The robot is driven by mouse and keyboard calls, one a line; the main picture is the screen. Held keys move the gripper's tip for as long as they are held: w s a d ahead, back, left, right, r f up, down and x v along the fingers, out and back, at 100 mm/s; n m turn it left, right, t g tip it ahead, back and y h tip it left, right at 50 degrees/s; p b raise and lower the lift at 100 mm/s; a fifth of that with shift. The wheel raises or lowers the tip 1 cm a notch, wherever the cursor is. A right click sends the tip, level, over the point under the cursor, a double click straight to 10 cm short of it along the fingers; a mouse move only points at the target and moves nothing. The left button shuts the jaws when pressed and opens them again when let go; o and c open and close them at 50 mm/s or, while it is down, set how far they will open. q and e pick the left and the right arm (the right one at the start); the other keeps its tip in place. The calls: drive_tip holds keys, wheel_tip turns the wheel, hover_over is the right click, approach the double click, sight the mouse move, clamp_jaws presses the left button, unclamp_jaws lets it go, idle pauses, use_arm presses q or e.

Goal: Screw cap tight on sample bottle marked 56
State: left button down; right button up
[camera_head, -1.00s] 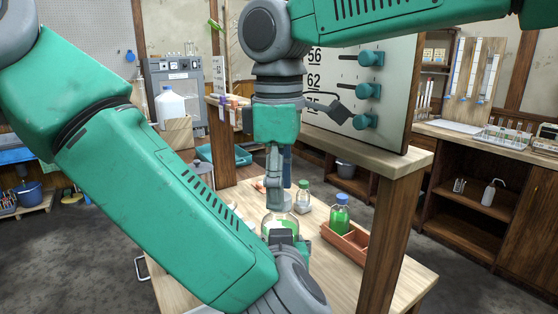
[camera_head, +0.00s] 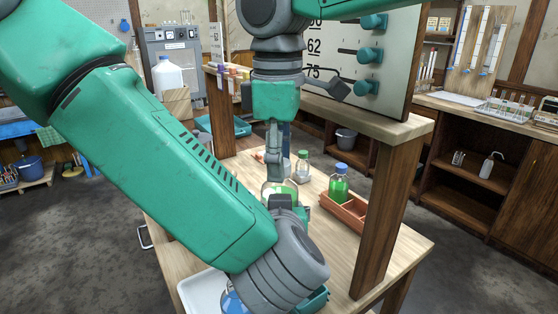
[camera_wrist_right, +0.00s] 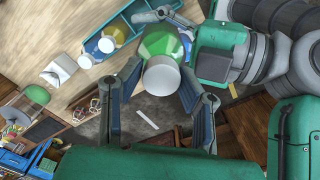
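The sample bottle with green contents (camera_wrist_right: 160,44) has a white cap (camera_wrist_right: 161,76) on top in the right wrist view. No number is legible on it. My right gripper (camera_wrist_right: 160,74) points down with its two fingers on either side of the cap; narrow gaps show. In the head view my right gripper (camera_head: 280,178) comes from above over the bottle (camera_head: 279,188), which is partly hidden. My left gripper (camera_head: 287,205) is at the bottle's near side. In the right wrist view my left gripper (camera_wrist_right: 182,28) has fingers around the bottle body and appears shut on it.
A clear bottle (camera_head: 303,168) stands behind. A blue-capped green bottle (camera_head: 340,186) stands in a brown rack (camera_head: 351,216) to the right. The board (camera_head: 345,60) with numbers and knobs, and a wooden post (camera_head: 383,215), border the table. A white tray (camera_head: 196,291) lies at the front.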

drive_tip(key=o, duration=0.3)
wheel_tip(320, 180, up, 12)
idle(0.5)
drive_tip(key=shift+w, duration=0.2)
idle(0.3)
